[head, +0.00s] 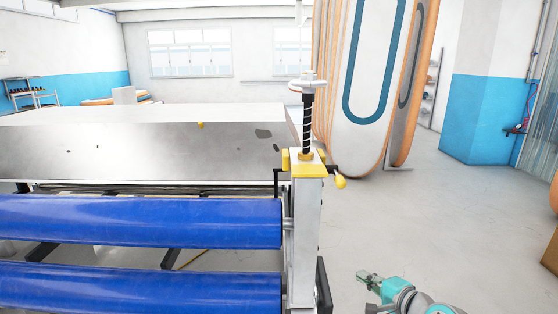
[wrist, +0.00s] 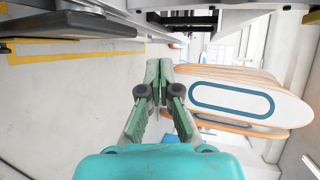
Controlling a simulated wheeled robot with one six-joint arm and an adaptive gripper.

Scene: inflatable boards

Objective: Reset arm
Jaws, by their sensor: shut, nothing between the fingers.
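My gripper (wrist: 158,85) is in the middle of the wrist view, with its green fingers together at the tips and nothing between them. In the head view my gripper (head: 364,281) shows at the bottom, right of the roller machine, above the grey floor. It touches nothing that I can see. Most of my arm is out of the head view.
A machine with blue rollers (head: 140,221) and a metal table (head: 150,145) fills the left. Its post (head: 305,230) has a yellow-knobbed crank. Inflatable boards (head: 365,80) stand behind; they also show in the wrist view (wrist: 235,97). The floor (head: 430,215) at right is clear.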

